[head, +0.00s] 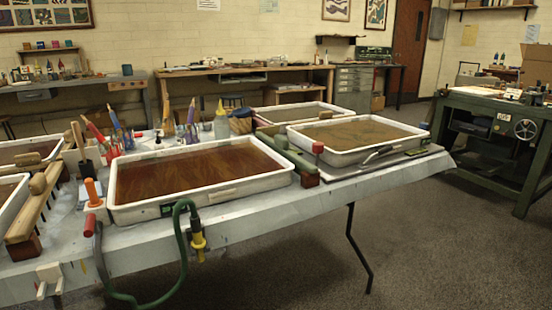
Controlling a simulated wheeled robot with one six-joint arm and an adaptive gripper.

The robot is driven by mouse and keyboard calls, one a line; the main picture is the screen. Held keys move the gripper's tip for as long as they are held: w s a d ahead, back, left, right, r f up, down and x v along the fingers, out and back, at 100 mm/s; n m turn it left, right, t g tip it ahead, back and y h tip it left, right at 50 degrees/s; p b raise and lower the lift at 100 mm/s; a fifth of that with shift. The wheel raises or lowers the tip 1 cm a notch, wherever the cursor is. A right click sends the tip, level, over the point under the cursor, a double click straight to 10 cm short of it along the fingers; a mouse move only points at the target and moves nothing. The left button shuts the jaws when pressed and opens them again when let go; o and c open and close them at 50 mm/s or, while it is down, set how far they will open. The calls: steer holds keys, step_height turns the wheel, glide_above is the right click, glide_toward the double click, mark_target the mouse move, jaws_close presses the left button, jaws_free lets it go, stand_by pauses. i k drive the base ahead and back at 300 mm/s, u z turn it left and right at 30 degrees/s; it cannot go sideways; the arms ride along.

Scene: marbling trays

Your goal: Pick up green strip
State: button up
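A long, muted green strip-like bar (287,151) lies on the table in the gap between the brown-liquid tray (120,213) and the olive-liquid tray (345,160). It runs from the back toward the front, and its near end is by a reddish-brown block (309,179). I cannot tell for sure that this bar is the green strip. My gripper is not in view.
A green hose (181,240) with a yellow nozzle (198,242) hangs over the table's front edge. Brushes and bottles (221,124) crowd behind the trays. Open floor (430,255) lies at right, before a green press (490,130).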

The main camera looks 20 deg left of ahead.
mark_target(281, 144)
steer(key=k, duration=0.5)
steer(key=u, duration=0.95)
steer(key=i, duration=1)
steer(key=k, duration=0.5)
steer(key=u, duration=3.3)
steer(key=k, duration=0.95)
steer(key=z, duration=1)
steer(key=i, duration=0.55)
steer(key=z, duration=0.05)
